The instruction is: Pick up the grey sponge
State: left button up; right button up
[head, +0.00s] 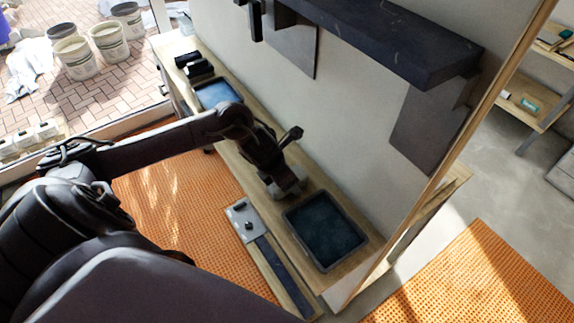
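My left arm reaches in from the left, and its gripper (283,186) points down at the wooden bench, just beyond the upper left corner of a dark tray. A small light grey patch (297,187) shows at the fingertips. It may be the grey sponge, but the gripper covers most of it, and I cannot tell whether the fingers are open or closed on it. My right gripper is not in view.
The dark tray (289,229) of blue-looking liquid stands close by on the bench. A grey plate with a handle (243,221) and a long dark strip lie along the near edge. A second blue tray (216,94) is farther back. A dark shelf (395,42) overhangs from the wall.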

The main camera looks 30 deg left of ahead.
pick_arm(q)
jog(key=shift+c, duration=0.4)
jog(key=c, duration=0.6)
jog(key=shift+c, duration=0.3)
jog(key=shift+r+p, duration=0.35)
jog(key=shift+p, duration=0.2)
jog(key=shift+w+r, duration=0.1)
jog(key=shift+r, duration=0.25)
notch_tip(320, 180, up, 9)
jog(key=shift+b, duration=0.85)
notch_tip(320, 180, up, 10)
jog(key=p, duration=0.4)
